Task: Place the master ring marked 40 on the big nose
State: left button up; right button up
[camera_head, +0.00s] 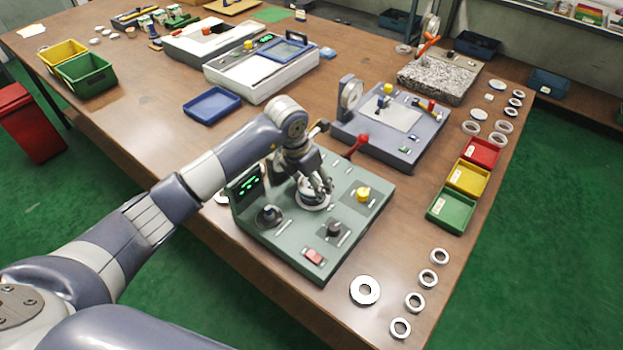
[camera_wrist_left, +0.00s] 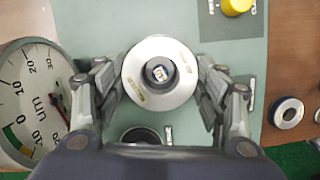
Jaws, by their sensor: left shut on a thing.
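My left gripper (camera_head: 318,192) is over the green-grey gauge unit (camera_head: 285,255), its fingers at a bright metal ring (camera_head: 313,203). In the left wrist view my left gripper (camera_wrist_left: 160,88) is shut on this ring (camera_wrist_left: 160,100), one finger on each side. The ring carries small gold marks that I cannot read. A nose (camera_wrist_left: 160,72) shows inside its hole, so the ring is lined up with it. I cannot tell how far down it sits. A smaller dark post (camera_head: 268,215) stands on the unit to the left. My right gripper is out of view.
A yellow knob (camera_head: 362,194), a black knob (camera_head: 334,228) and a red switch (camera_head: 314,257) are on the unit. A large dial (camera_wrist_left: 30,100) is close in the left wrist view. Loose rings (camera_head: 365,290) lie at front right. Colored trays (camera_head: 452,208) stand along the right edge.

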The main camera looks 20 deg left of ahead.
pick_arm(q)
jog(key=shift+w+f, duration=0.1)
jog(key=shift+f, duration=0.15)
jog(key=shift+f+b, duration=1.05)
jog(key=o, duration=1.7)
jog(key=shift+f, duration=0.1)
jog(key=v, duration=1.2)
jog(key=shift+d, duration=0.1)
